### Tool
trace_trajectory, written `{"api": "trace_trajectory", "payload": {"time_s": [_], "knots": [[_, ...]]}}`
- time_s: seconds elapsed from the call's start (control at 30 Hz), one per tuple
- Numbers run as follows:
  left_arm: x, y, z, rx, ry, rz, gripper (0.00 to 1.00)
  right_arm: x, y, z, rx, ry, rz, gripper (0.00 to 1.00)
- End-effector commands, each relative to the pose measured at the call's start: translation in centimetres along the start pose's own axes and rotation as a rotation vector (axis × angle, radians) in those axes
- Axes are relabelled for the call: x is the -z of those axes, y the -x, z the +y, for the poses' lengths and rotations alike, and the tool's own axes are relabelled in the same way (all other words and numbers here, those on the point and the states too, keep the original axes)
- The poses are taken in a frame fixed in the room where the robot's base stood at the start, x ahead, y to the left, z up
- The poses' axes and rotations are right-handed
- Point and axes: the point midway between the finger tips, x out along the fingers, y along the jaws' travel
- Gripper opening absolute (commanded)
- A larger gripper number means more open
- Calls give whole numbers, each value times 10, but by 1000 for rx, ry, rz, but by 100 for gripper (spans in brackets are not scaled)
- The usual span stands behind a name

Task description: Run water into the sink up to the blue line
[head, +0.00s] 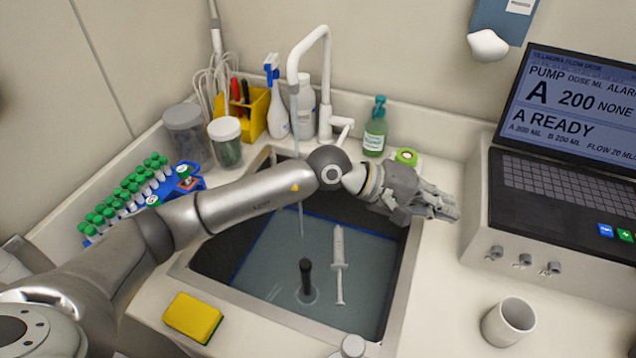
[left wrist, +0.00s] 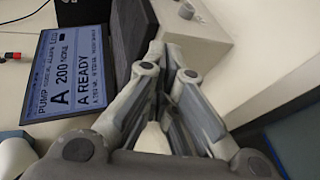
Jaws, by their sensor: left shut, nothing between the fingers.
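The dark-walled sink (head: 398,290) holds water (head: 270,260) with a stopper (head: 306,278), black and upright, in it. The blue line (head: 243,257) shows along the sink walls, close to the water's edge; I cannot tell exactly whether the water meets it. A thin stream (head: 300,222) falls from the white faucet (head: 324,80) into the sink. The faucet's lever (head: 341,128) is behind my left arm. My left gripper (head: 450,208) is shut and empty, over the sink's right rim, apart from the lever. Its closed fingers show in the left wrist view (left wrist: 178,62). My right gripper is out of view.
A white syringe (head: 338,262) is in the sink. A yellow sponge (head: 193,317) and a cup (head: 508,322) stand on the front counter. A green bottle (head: 375,128) and spray bottle (head: 277,105) stand behind. A pump console (head: 560,150) is right; a tube rack (head: 180,185) left.

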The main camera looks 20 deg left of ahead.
Motion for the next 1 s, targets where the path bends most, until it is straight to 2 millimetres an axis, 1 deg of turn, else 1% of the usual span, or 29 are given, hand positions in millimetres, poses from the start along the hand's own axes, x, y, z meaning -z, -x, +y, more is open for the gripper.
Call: {"api": "trace_trajectory", "payload": {"time_s": [0.03,0.13,0.2,0.27,0.37,0.4,0.47,0.5,0.57,0.6,0.7,0.8,0.83,0.93,1.0], "knots": [[-1,-1,7,-98,113,16,0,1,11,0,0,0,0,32],[12,5,16,-293,323,81,0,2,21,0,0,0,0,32],[26,15,13,-420,475,147,0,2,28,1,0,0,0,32],[40,27,4,-522,607,215,0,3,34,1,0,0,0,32],[64,55,-25,-680,820,359,0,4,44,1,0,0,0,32],[72,68,-42,-738,901,426,0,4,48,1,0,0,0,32],[82,90,-71,-817,1016,533,0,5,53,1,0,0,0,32],[86,105,-92,-863,1083,607,0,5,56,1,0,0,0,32],[88,126,-124,-922,1171,714,0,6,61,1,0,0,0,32],[88,140,-143,-953,1219,781,0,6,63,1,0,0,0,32],[84,166,-182,-1009,1301,915,0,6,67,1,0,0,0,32],[79,182,-205,-1039,1340,995,0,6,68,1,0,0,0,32],[78,185,-208,-1044,1346,1009,0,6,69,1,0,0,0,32],[82,187,-213,-1052,1353,1026,0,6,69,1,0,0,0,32],[88,186,-213,-1052,1352,1027,0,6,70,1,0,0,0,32]]}}
